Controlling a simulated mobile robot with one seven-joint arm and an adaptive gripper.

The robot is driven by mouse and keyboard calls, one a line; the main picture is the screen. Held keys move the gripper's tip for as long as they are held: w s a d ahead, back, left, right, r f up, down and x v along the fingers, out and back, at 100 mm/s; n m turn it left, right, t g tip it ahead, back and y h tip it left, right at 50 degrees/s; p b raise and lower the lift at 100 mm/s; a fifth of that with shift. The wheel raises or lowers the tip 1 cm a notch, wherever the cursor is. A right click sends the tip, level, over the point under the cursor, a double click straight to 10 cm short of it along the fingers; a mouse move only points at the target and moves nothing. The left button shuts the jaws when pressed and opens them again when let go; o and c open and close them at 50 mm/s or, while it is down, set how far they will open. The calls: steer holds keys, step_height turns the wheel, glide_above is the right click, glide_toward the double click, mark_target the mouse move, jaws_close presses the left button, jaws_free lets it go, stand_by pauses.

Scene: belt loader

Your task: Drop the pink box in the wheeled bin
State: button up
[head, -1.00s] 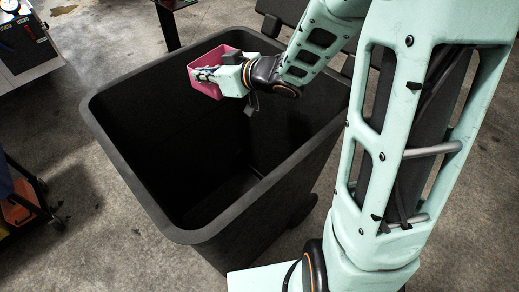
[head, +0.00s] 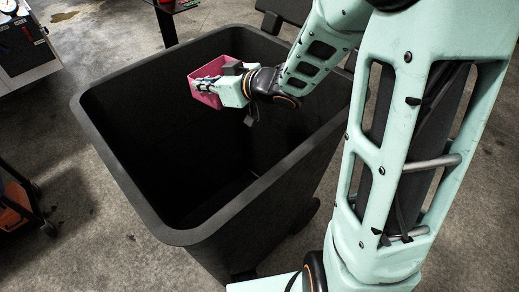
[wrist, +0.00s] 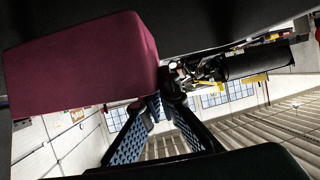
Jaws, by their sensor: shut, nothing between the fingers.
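The pink box (head: 209,99) is at the far side of the black wheeled bin's opening, seen around my gripper's fingertips in the head view. In the wrist view the box (wrist: 85,65) fills the upper left, beside the fingers. My gripper (head: 206,84) is over the bin, its fingers shut with nothing between them. In the wrist view the fingertips (wrist: 163,103) come together just below and right of the box. Whether they touch the box I cannot tell. The bin (head: 125,190) stands upright and open, its floor dark and its far right rim partly behind my arm.
A dark cart with an orange part (head: 15,208) stands at the left edge. A grey cabinet with gauges (head: 25,45) is at the upper left. A dark post (head: 166,22) stands behind the bin.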

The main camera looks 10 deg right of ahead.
steer(key=o, duration=0.6)
steer(key=v, duration=1.2)
steer(key=shift+r, duration=0.1)
